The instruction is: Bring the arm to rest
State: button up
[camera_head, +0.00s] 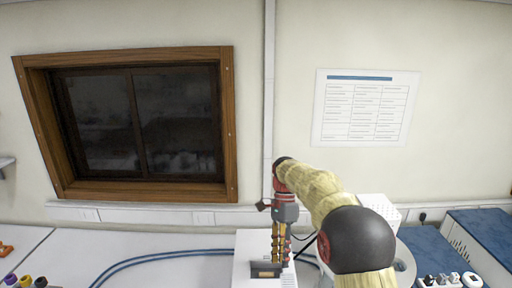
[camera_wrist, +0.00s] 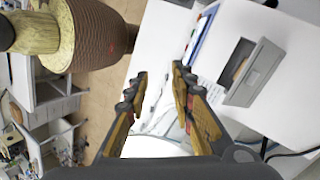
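My gripper (camera_head: 279,262) hangs downward from my arm in the head view, in front of a white machine (camera_head: 247,245). In the wrist view its two yellow-and-black fingers (camera_wrist: 158,88) are spread with a clear gap between them. Nothing is held between the fingertips. A grey-framed recess or drawer (camera_wrist: 252,72) on the white machine (camera_wrist: 292,85) shows beyond the right finger in the wrist view. How far the fingertips are from the machine I cannot tell.
A wood-framed window (camera_head: 135,125) and a printed sheet (camera_head: 365,108) are on the wall. A blue hose (camera_head: 150,258) lies on the white bench (camera_head: 75,250). Blue-topped units (camera_head: 485,228) stand at right. Small coloured caps (camera_head: 25,281) sit at lower left.

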jog(key=s+d+f+n+t+b, duration=0.1)
jog(key=s+d+n+t+b, duration=0.25)
jog(key=s+b, duration=0.35)
jog(key=s+d+n+t+b, duration=0.3)
jog(key=s+d+n+b, duration=0.15)
jog(key=s, duration=0.45)
jog(key=s+d+f+n+t+b, duration=0.3)
jog(key=s+f+n+t+b, duration=0.1)
jog(key=s+f+b, duration=0.6)
jog(key=s+f+n, duration=0.1)
jog(key=s+f, duration=0.2)
jog(key=s, duration=0.2)
jog(key=shift+s+f+n+b, duration=0.2)
jog(key=shift+f+n+b, duration=0.1)
jog(key=shift+f+b, duration=0.05)
jog(key=shift+t, duration=0.25)
jog(key=shift+c, duration=0.6)
